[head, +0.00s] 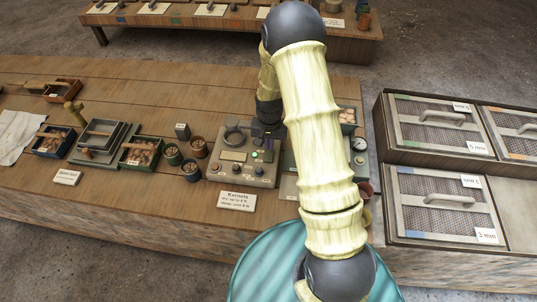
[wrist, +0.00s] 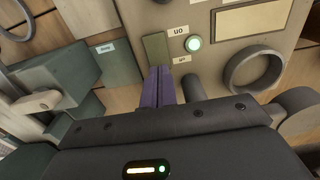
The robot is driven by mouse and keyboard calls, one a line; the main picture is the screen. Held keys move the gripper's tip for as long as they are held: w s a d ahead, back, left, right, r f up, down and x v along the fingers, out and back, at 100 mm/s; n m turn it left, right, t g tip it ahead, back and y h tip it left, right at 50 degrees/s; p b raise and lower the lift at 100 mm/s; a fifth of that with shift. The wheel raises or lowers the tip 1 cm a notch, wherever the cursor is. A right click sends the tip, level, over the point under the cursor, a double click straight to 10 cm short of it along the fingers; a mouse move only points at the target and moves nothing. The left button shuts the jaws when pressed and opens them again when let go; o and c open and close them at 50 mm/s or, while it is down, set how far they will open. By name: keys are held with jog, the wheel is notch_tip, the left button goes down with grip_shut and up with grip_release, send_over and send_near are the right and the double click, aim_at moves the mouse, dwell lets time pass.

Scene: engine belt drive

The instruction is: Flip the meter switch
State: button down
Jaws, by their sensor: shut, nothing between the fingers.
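The meter (head: 228,172) is a grey-beige box on the wooden bench, with a dark ring on top and a pale display. In the wrist view its panel (wrist: 225,25) shows upside down. An olive switch plate (wrist: 154,47) sits beside ON and OFF labels and a round lamp (wrist: 194,44) glowing pale green. My gripper (wrist: 164,72) is shut and empty, its purple fingers together at the OFF-label end of the plate. The fingers hide that end, so contact and the lever's position are unclear. In the head view my gripper (head: 266,144) is over the meter's back right.
A dark post (wrist: 191,88) and the dark ring (wrist: 253,70) stand close beside the fingers. A pressure gauge (head: 359,144) is right of my arm. Small cups (head: 198,147) and a green box (head: 138,153) stand left.

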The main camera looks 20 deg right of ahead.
jog(key=shift+f+b, duration=0.6)
jog(key=shift+f, duration=0.35)
dwell(1.1)
jog(key=shift+r+p, duration=2.6)
jog(key=shift+r, duration=0.95)
jog(key=s+r+n+t, duration=0.2)
jog(key=s+r+n, duration=0.2)
jog(key=s+r, duration=1.3)
notch_tip(320, 180, up, 2)
jog(key=shift+s+r+n+t, duration=0.15)
jog(key=shift+s+n+t, duration=0.05)
jog(key=shift+n+t, duration=0.1)
